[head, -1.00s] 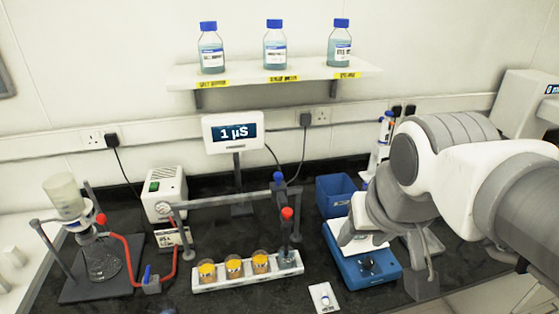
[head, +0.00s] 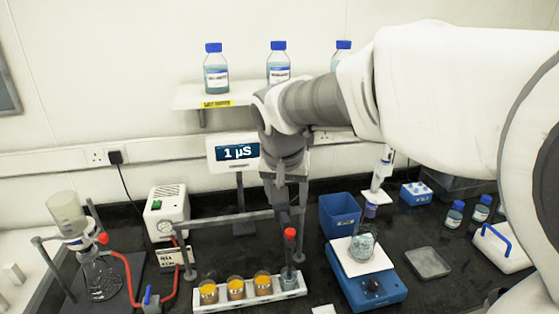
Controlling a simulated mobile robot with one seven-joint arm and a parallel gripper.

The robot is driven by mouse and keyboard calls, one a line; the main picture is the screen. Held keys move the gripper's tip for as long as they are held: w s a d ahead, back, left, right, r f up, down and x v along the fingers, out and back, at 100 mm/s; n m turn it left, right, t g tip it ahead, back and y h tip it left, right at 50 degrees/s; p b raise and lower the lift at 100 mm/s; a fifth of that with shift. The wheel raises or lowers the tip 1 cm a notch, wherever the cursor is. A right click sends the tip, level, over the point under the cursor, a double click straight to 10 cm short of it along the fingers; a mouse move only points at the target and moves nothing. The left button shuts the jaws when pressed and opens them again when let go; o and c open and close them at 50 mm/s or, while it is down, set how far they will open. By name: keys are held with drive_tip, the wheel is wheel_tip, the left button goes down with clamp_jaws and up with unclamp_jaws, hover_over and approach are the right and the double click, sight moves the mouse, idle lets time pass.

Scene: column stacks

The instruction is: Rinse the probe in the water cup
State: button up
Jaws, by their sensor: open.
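A rail frame (head: 225,218) spans a white tray (head: 252,300) on the bench. At its right end a slim probe with a red top (head: 290,235) stands upright over the rightmost cup (head: 288,280), which looks clear. I cannot tell how deep its tip sits. Three cups with amber contents (head: 236,287) stand to the left in the same tray. My gripper (head: 286,205) points down at the rail's right end, just above the red top. It is open; its fingertips are hard to make out, and it covers the blue knob there.
A meter (head: 233,152) reading 1 µS stands behind the rail. A blue bin (head: 341,215) and a blue stirrer (head: 365,290) bearing a beaker (head: 362,246) are right of the tray. Glassware with red tubing (head: 98,275) is at left. A bottle shelf (head: 205,96) is above.

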sight(290, 232)
drive_tip(key=p+x, duration=0.1)
drive_tip(key=x, duration=1.4)
drive_tip(key=shift+s+d+f, duration=0.1)
clamp_jaws()
idle(0.8)
